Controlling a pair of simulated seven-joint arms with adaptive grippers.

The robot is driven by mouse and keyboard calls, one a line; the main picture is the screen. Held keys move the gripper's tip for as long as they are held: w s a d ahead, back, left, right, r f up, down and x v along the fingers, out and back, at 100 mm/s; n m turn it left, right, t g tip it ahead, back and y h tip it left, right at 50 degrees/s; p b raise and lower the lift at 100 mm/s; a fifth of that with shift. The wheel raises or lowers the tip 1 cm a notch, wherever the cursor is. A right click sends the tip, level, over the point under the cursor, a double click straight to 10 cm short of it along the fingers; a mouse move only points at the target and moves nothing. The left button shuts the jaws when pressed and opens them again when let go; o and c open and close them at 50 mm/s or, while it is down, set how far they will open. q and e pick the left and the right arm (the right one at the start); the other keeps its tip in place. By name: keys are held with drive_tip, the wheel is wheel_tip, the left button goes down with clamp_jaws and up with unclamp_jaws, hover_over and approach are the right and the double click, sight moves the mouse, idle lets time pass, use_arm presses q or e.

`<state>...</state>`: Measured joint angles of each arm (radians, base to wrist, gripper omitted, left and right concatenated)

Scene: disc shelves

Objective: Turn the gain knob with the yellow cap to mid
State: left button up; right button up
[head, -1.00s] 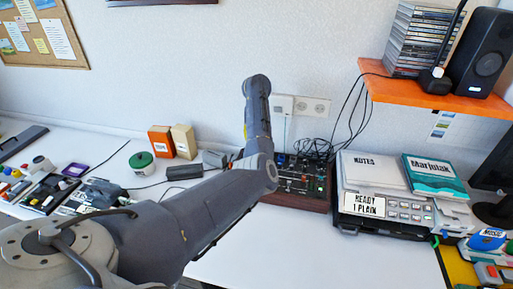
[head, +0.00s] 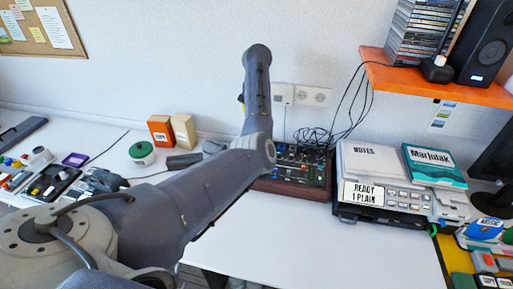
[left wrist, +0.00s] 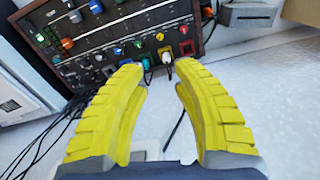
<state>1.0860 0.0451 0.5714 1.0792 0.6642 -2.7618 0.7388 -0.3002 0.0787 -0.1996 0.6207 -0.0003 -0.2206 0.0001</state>
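The control panel (head: 298,168) with coloured knobs stands against the wall in the head view, right of my left arm. It fills the upper left of the left wrist view (left wrist: 112,32), in a wooden frame. A small yellow cap (left wrist: 160,37) shows in its lower row, between a green and a red one. The pointer angle is too small to read. My left gripper (left wrist: 158,68) has yellow fingers, spread apart and empty, with the tips near the panel's lower edge. In the head view my arm hides this gripper. My right gripper is not in view.
Black cables (head: 322,135) hang behind the panel. A grey device (head: 388,172) with a teal book (head: 433,166) stands right of it. An orange shelf (head: 430,84) juts out above. The desk front is clear.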

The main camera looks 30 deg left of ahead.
use_arm(q)
drive_tip(key=shift+a, duration=0.1)
wheel_tip(320, 180, down, 17)
drive_tip(key=shift+f, duration=0.1)
idle(1.0)
clamp_jaws()
idle(0.5)
